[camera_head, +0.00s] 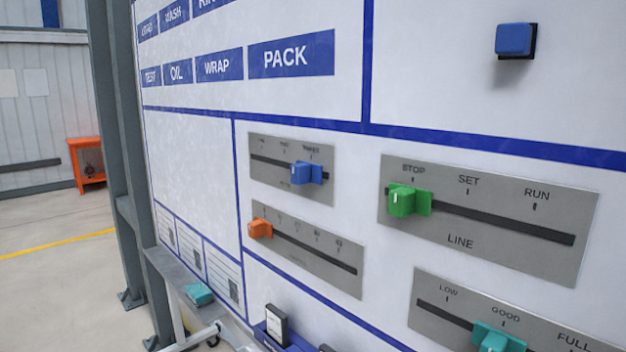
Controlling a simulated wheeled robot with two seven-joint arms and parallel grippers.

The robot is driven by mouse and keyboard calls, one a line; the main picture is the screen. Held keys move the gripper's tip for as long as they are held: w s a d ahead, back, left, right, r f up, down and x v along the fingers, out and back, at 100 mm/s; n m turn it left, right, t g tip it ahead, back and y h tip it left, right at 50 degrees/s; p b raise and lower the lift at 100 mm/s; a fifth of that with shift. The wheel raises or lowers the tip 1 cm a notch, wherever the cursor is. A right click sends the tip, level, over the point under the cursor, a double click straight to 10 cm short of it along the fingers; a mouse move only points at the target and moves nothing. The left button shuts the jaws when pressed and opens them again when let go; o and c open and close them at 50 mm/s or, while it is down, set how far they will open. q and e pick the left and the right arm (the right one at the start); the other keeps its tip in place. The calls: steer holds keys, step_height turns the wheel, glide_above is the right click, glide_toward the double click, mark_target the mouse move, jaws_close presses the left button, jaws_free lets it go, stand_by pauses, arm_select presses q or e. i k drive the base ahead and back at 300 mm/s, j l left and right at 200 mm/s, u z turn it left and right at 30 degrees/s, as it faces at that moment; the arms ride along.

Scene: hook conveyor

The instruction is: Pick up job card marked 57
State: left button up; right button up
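No card with a readable 57 shows in the head view. A dark upright block with a pale face (276,325) stands in a blue holder (264,338) at the bottom edge; any marking on it is too small to read. The top of another dark piece (326,348) just shows to its right, mostly cut off by the frame. Neither of my grippers is in view.
A large white board carries sliders with a green knob (403,200), blue knob (306,172), orange knob (260,229) and teal knob (497,338). A blue block (514,39) sticks out upper right. A teal object (199,293) lies on a grey ledge (172,268).

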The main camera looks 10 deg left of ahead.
mark_target(276, 321)
steer(key=i+j, duration=0.1)
steer(key=j, duration=2)
steer(key=z, duration=1.2)
steer(key=i+j, duration=0.05)
